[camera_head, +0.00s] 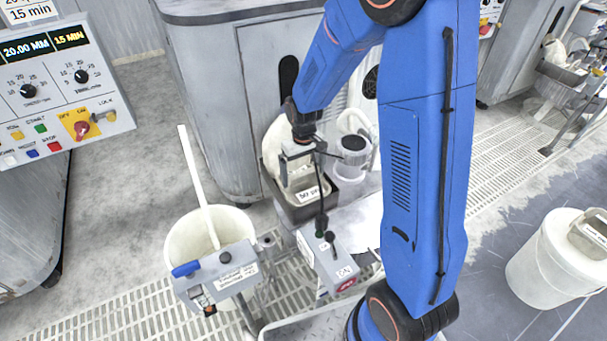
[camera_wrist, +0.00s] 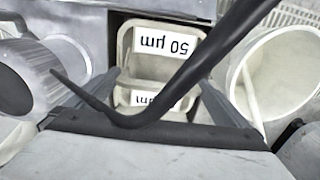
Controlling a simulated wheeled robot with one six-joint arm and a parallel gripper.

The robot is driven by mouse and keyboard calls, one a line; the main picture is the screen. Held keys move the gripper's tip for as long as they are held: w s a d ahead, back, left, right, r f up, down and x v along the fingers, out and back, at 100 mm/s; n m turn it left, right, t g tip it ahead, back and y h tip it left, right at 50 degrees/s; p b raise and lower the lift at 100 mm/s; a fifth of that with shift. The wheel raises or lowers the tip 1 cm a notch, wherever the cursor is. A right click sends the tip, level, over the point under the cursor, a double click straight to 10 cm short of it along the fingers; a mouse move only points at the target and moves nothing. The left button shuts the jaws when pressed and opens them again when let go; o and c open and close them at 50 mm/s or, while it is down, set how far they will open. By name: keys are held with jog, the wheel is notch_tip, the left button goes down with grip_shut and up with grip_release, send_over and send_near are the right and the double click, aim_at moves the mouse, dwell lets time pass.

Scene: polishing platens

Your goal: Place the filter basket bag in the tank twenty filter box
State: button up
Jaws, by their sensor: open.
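A pale basket with a white "50 µm" label (camera_head: 308,195) sits in a grey metal box (camera_head: 297,214) in front of the machine. In the wrist view the basket (camera_wrist: 128,42) and a second "50 µm" label lower down lie between and beyond my fingers. A white bag-like shape (camera_head: 275,141) rises at the back left of the box. My gripper (camera_head: 300,176) is open just above the basket, with a finger to either side. Its fingertips also show in the wrist view (camera_wrist: 162,88). Whether they touch the basket cannot be told. A dark curved bar partly hides the basket.
A white bucket (camera_head: 180,243) with a stick stands left. A clear-and-white cylinder (camera_head: 352,165) stands right of the box. A labelled control unit (camera_head: 330,268) stands in front. Another white bucket (camera_head: 548,262) is far right. Open floor (camera_head: 115,215) lies at left.

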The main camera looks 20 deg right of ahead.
notch_tip(320, 180, up, 12)
jog(key=shift+f, duration=0.15)
jog(key=s+d+r+m+t, duration=0.15)
jog(key=s+d+r, duration=0.25)
jog(key=s+r, duration=0.85)
jog(key=s+d+r+t, duration=0.1)
jog(key=s+d+t, duration=0.2)
jog(key=s, duration=1.3)
jog(key=shift+s+m, duration=0.25)
jog(key=shift+m, duration=0.1)
jog(key=shift+r, duration=0.1)
